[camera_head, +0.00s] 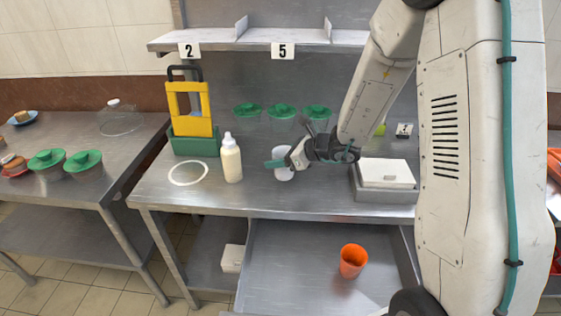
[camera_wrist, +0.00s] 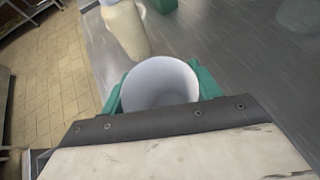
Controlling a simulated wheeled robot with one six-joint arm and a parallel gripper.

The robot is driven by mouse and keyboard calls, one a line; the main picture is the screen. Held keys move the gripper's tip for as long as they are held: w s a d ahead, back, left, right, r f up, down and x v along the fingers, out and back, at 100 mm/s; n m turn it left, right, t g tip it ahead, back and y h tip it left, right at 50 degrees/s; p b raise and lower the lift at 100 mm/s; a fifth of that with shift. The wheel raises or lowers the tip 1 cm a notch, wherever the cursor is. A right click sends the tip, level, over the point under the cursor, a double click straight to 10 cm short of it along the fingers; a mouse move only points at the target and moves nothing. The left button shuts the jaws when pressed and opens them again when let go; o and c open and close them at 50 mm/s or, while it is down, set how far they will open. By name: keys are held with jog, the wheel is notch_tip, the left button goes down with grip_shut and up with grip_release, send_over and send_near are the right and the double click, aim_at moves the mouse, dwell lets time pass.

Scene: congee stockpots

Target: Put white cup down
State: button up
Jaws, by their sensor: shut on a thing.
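The white cup (camera_head: 284,172) is at the middle of the steel worktop in the head view, right of the bottle. My gripper (camera_head: 286,163) has its green fingers around the cup, shut on it. In the wrist view the white cup (camera_wrist: 160,82) shows its open, empty-looking mouth between the green fingers of my gripper (camera_wrist: 160,88). The cup looks about upright. Its base is partly hidden, and I cannot tell whether it touches the worktop.
A cream squeeze bottle (camera_head: 231,160) stands left of the cup, beside a white ring (camera_head: 188,173) on the worktop (camera_head: 255,203). A green-yellow caddy (camera_head: 193,145) stands behind. Green-lidded pots (camera_head: 281,112) line the back. A white box (camera_head: 386,172) is right. An orange cup (camera_head: 353,260) sits below.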

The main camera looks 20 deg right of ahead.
jog(key=shift+d+f, duration=0.25)
jog(key=shift+f, duration=0.5)
jog(key=shift+d+f, duration=0.2)
jog(key=shift+f, duration=0.5)
jog(key=shift+f, duration=0.1)
jog(key=o, duration=1)
jog(key=shift+c, duration=0.2)
